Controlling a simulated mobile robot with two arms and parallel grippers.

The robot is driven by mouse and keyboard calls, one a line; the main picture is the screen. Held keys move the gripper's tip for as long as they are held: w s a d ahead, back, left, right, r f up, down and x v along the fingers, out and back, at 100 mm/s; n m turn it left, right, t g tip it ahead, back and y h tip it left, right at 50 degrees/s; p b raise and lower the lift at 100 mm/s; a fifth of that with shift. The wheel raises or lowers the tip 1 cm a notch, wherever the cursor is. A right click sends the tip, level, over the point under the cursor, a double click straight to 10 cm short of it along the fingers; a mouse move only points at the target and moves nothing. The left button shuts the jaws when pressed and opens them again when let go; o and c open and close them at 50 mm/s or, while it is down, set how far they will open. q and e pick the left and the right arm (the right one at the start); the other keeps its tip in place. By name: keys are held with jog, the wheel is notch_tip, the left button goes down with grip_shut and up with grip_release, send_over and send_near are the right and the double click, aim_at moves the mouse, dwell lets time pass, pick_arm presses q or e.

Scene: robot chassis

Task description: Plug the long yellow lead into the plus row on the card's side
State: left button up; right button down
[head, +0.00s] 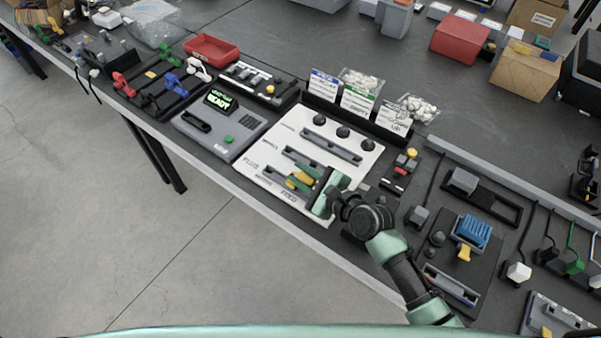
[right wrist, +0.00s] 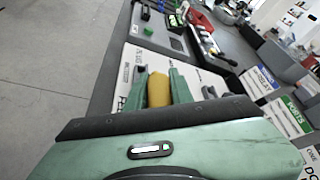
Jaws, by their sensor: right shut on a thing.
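My right gripper (head: 306,184) is low over the near end of a white board (head: 350,182). It is shut on a yellow plug (head: 303,178), which also shows between the two green fingers in the right wrist view (right wrist: 158,89). The board carries several dark slotted rows; the word PLUS is printed at its left edge and FEED at its near edge. The gripper is over the nearest row (head: 270,175). I cannot tell whether the plug is seated. My left gripper is out of view.
A grey box with a green READY display (head: 219,98) stands left of the board. A blue block and a yellow piece (head: 464,253) sit on a dark fixture at right.

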jog(key=shift+f+b, duration=0.4)
jog(key=shift+f, duration=0.15)
jog(key=shift+f+b, duration=0.3)
jog(key=shift+f, duration=0.2)
jog(key=c, duration=1.2)
grip_release()
jog(key=shift+o, duration=0.2)
jog(key=shift+s+d+r, duration=0.1)
jog(key=shift+s, duration=0.05)
jog(key=v, duration=0.7)
jog(key=shift+s+d+r, duration=0.15)
jog(key=shift+s, duration=0.05)
